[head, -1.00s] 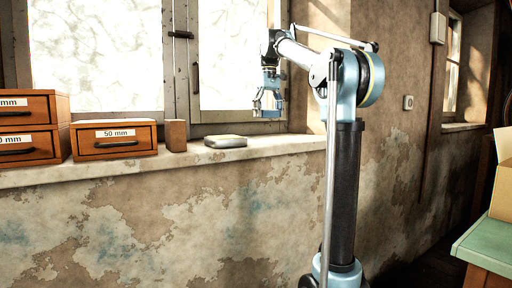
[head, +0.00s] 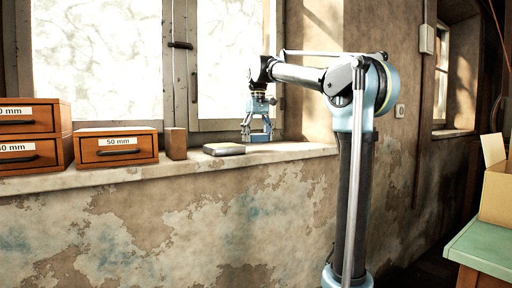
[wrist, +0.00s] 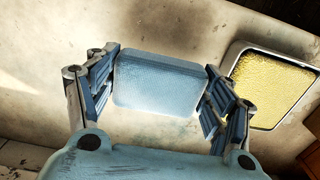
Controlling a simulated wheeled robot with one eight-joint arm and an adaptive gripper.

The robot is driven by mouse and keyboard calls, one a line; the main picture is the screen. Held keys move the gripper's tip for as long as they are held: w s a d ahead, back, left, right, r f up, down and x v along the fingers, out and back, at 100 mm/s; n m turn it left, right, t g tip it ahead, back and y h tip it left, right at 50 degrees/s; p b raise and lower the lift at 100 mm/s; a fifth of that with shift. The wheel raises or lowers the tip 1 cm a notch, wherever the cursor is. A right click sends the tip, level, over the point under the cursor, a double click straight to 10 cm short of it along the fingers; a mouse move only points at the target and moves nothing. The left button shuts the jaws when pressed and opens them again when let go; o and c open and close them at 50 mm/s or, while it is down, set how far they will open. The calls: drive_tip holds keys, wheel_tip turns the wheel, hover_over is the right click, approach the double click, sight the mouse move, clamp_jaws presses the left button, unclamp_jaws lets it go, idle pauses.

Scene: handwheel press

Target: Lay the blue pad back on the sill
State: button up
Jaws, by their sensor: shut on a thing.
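The blue pad (wrist: 160,82) is a light blue rounded block between the two fingers of my gripper (wrist: 162,88) in the wrist view. The fingers are shut on its left and right sides. In the head view my gripper (head: 257,136) points down at the stone sill (head: 290,151), low over its right part. The pad is hard to make out there. The sill also lies behind the pad in the wrist view (wrist: 150,22). I cannot tell whether the pad touches the sill.
A metal tin with a yellow inside (wrist: 268,85) lies right of the pad in the wrist view; in the head view this tin (head: 224,149) is left of my gripper. A brown block (head: 175,143) and wooden drawers (head: 117,147) stand further left. The window is behind.

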drive_tip(key=shift+f, duration=1.6)
drive_tip(key=shift+f, duration=0.1)
drive_tip(key=o, duration=1.4)
wheel_tip(320, 180, up, 12)
drive_tip(key=shift+r, duration=0.15)
